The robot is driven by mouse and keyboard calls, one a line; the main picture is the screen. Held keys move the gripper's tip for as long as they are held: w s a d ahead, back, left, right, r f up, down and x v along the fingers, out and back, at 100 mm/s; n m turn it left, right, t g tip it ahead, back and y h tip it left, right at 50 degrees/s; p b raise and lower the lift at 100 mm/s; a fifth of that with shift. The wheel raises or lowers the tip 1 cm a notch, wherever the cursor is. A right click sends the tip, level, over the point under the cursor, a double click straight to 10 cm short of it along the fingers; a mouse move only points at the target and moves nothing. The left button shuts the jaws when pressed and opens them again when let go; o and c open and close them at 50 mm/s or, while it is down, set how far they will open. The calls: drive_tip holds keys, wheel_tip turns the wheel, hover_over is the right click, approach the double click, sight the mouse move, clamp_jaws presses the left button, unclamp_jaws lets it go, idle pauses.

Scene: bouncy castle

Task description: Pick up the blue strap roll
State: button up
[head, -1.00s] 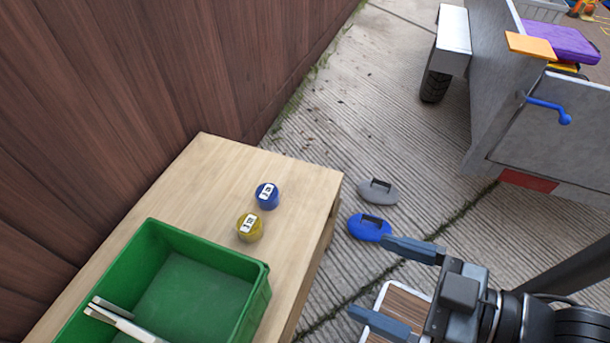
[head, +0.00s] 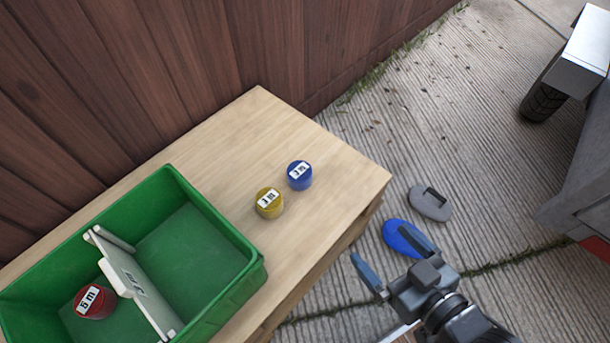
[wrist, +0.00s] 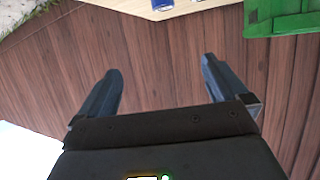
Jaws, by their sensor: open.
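The blue strap roll (head: 299,176) stands on the wooden table, with a white label on its top. A yellow strap roll (head: 269,203) stands close to its lower left. My gripper (head: 392,256) is open and empty, off the table's right side, to the lower right of both rolls. In the wrist view my gripper (wrist: 158,82) shows both fingers apart with nothing between them. The blue roll (wrist: 162,4) is partly cut off at the top edge of that view.
A green bin (head: 213,216) with a white divider (head: 135,285) stands on the table (head: 345,168), a red roll (head: 95,301) labelled 5 m inside. A wooden fence (head: 150,75) runs behind. Grey (head: 430,203) and blue (head: 398,238) handled pads lie on the ground; a trailer (head: 585,165) stands right.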

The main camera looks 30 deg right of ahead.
drive_tip(key=b, duration=0.3)
approach(301, 173)
drive_tip(key=w, duration=0.1)
drive_tip(key=w+d+n+g+y+b, duration=0.1)
drive_tip(key=w+b, duration=0.1)
drive_tip(key=shift+w+d+f+n+y, duration=0.2)
drive_tip(key=shift+w+d+n+y, duration=0.1)
drive_tip(key=shift+d+y, duration=0.1)
drive_tip(key=shift+a+f+b+x, duration=0.2)
drive_tip(key=shift+b+x, duration=0.5)
drive_tip(key=shift+x, duration=1.25)
drive_tip(key=shift+a+f+b+x, duration=0.15)
drive_tip(key=shift+b+x, duration=0.5)
drive_tip(key=shift+x, duration=1.25)
drive_tip(key=shift+s+r, duration=0.1)
drive_tip(key=shift+s, duration=0.1)
drive_tip(key=shift+c, duration=0.2)
drive_tip(key=c, duration=1.1)
drive_tip(key=shift+r, duration=0.1)
